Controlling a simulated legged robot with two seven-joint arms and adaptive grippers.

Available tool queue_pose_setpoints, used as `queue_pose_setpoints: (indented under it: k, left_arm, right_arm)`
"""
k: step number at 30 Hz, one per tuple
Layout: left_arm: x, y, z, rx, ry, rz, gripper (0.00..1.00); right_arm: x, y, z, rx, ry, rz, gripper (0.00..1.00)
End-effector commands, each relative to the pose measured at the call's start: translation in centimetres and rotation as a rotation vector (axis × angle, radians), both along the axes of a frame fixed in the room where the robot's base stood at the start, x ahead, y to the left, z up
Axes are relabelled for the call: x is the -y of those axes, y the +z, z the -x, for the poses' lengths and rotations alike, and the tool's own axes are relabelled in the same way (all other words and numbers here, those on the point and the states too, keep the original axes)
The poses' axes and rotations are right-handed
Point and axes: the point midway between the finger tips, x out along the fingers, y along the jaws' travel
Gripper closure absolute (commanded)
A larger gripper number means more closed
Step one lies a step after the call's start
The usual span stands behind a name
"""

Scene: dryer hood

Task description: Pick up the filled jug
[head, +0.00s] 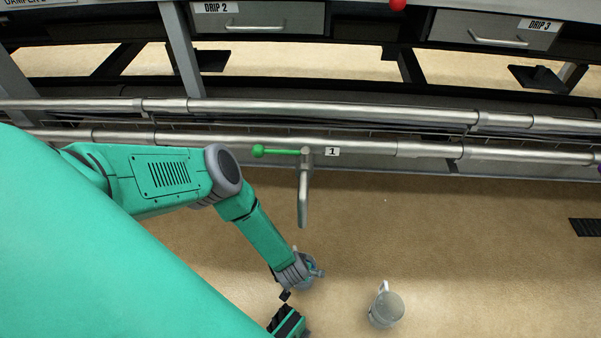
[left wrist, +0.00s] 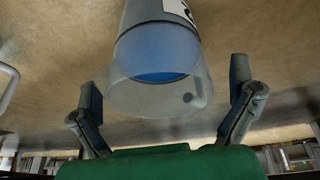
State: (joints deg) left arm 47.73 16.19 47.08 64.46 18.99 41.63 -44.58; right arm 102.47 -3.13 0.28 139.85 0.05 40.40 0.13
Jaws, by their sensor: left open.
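In the left wrist view, a see-through jug (left wrist: 165,95) with blue liquid and a white label (left wrist: 178,10) fills the upper middle. My left gripper (left wrist: 163,88) is open, with one finger at each side of the jug and a visible gap on both sides. In the head view, part of the left gripper (head: 287,322) shows at the bottom edge; its fingers are cut off. A grey see-through jug (head: 386,308) with a pale handle stands on the floor to its right. I cannot tell whether both views show the same jug. My right gripper is not in view.
Metal pipes (head: 330,110) run across the head view, with a green-handled tap (head: 270,151) marked 1 and its spout (head: 303,195) hanging down. Drawers marked DRIP 2 (head: 255,22) and DRIP 3 (head: 495,35) are behind. Bare floor (head: 480,240) lies at the right.

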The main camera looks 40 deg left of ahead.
Motion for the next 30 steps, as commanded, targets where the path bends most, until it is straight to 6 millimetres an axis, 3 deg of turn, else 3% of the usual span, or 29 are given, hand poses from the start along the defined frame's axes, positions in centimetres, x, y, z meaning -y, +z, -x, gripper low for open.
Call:
queue_pose_setpoints:
  k: [9, 11, 15, 25, 30]
  left_arm:
    - [0.1, -0.3, 0.0, 0.001, -0.001, -0.003, 0.00]
    - [0.1, -0.4, 0.0, 0.000, -0.001, -0.003, 0.18]
    - [0.1, -0.4, 0.0, 0.000, -0.001, 0.000, 0.67]
    - [0.0, -0.3, 0.0, 0.001, -0.001, -0.002, 0.69]
    - [0.0, 1.7, -0.2, 0.002, -0.001, -0.001, 0.69]
  right_arm:
    - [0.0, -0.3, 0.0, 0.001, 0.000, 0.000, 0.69]
    - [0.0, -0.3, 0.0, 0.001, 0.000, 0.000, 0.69]
    - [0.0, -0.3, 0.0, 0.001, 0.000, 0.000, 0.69]
    - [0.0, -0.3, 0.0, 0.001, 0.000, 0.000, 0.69]
    - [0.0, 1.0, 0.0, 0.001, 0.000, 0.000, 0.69]
